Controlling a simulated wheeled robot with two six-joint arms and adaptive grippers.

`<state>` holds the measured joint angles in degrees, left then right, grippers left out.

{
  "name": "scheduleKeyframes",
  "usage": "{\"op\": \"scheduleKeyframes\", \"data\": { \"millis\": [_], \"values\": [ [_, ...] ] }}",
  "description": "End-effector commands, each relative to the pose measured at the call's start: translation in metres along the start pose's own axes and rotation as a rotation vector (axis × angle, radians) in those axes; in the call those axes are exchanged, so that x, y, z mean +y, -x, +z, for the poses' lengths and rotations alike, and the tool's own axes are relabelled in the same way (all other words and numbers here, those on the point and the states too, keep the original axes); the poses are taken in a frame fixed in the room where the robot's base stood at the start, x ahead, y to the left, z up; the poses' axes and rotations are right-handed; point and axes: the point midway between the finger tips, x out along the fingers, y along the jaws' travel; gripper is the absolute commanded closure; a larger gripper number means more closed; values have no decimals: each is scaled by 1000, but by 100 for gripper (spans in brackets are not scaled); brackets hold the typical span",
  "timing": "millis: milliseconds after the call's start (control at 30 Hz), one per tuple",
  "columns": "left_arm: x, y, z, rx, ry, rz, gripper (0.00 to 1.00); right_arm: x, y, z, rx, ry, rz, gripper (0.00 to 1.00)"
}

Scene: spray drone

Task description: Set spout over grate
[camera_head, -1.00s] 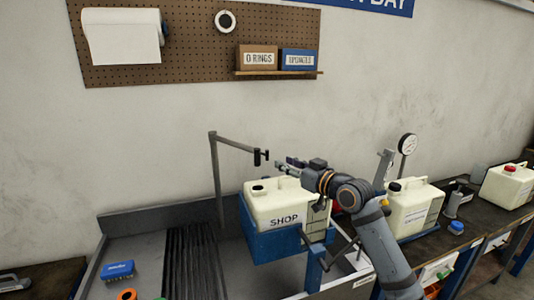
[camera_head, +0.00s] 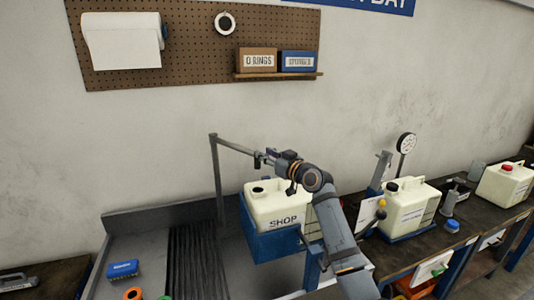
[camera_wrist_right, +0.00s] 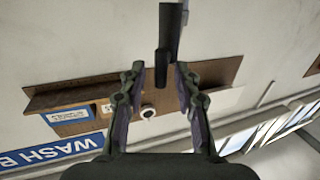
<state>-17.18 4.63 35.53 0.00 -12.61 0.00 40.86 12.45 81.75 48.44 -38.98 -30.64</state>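The spout (camera_head: 235,147) is a grey bent pipe on an upright post behind the sink. Its horizontal arm reaches right, and its dark tip hangs above the jug marked SHOP (camera_head: 283,207). The grate (camera_head: 192,262) is a dark slatted strip in the sink, left of the jug. My right gripper (camera_head: 267,157) is at the spout's tip, coming from the right. In the right wrist view my right gripper (camera_wrist_right: 159,73) is open, with the dark spout end (camera_wrist_right: 161,65) between its fingertips and gaps visible either side. My left gripper is out of view.
The SHOP jug stands on a blue stand (camera_head: 262,240) in the sink. A blue brush (camera_head: 123,269) and an orange ring (camera_head: 133,294) lie at the left. Another jug (camera_head: 411,207) and a gauge (camera_head: 405,144) are on the right bench. The air above the grate is clear.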

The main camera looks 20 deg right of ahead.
Motion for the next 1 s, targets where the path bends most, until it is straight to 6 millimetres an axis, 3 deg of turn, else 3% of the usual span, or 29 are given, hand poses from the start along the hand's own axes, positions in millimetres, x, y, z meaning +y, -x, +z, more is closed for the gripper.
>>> {"op": "scheduleKeyframes", "data": {
  "millis": [133, 367, 1000],
  "values": [
    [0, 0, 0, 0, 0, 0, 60, 0, 0, 0, 0, 0, 0, 69],
    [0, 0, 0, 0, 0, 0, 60, 0, 0, 0, 0, -1, 0, 100],
    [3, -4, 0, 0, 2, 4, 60, 0, 2, 2, -1, -1, 0, 100]
  ]
}}
